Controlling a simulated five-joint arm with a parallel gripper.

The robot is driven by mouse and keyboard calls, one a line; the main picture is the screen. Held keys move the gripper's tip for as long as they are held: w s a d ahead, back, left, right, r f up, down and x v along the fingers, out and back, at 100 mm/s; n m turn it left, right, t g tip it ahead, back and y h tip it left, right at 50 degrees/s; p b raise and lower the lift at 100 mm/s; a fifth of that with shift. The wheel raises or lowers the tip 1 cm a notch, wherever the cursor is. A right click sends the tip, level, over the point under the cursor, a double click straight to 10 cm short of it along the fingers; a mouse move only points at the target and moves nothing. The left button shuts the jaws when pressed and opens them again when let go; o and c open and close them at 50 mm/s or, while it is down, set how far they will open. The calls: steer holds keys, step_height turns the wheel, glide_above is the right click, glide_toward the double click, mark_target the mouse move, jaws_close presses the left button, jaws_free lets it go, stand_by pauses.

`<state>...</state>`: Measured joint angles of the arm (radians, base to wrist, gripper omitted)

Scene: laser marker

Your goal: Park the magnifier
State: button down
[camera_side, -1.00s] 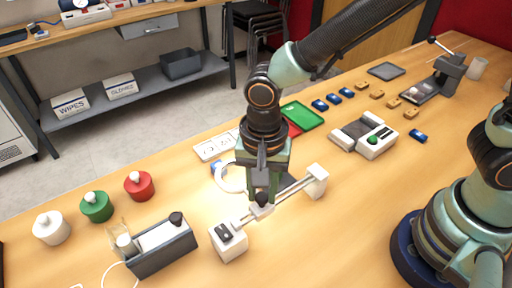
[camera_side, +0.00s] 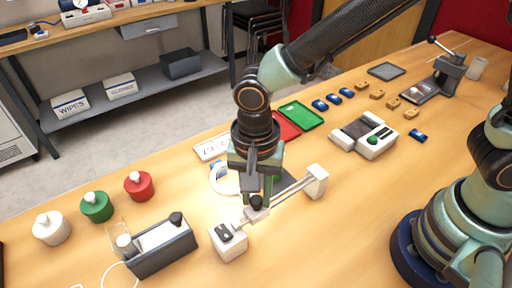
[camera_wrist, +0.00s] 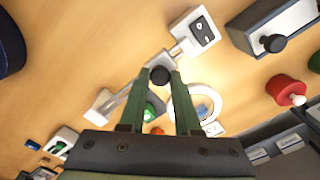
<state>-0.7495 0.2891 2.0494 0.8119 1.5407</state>
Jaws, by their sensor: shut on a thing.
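The magnifier is a white ring lens (camera_side: 229,191) on a small carriage with a black knob (camera_side: 256,202). The carriage rides on twin rails (camera_side: 290,197) between two white end blocks. My gripper (camera_side: 257,199) points down and is shut on the knob, which also shows between the fingertips in the wrist view (camera_wrist: 160,75). The carriage is close to the left end block (camera_side: 229,243), which has a dark switch panel, and far from the right end block (camera_side: 317,181). A gap to the left block still shows. The fingers partly hide the carriage.
A dark plate with a green piece (camera_wrist: 152,112) lies behind the rails, partly hidden by my gripper. A grey box with a black knob (camera_side: 165,246) stands at left front. Red (camera_side: 139,186), green and white bottles stand left. A white device (camera_side: 364,136) stands right.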

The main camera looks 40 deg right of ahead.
steer(key=c, duration=0.6)
jaws_free()
steer(key=shift+a, duration=0.25)
steer(key=shift+r, duration=0.1)
step_height(320, 180, up, 12)
steer(key=d+r+n+t, duration=0.1)
steer(key=d+n, duration=0.3)
steer(key=d, duration=0.9)
steer(key=w+d+r+n+t, duration=0.1)
steer(key=d+n+t, duration=0.3)
steer(key=d, duration=0.8)
steer(key=shift+w+d+r+n+t, duration=0.25)
steer(key=shift+d+r+n+t, duration=0.1)
steer(key=shift+r+n, duration=0.15)
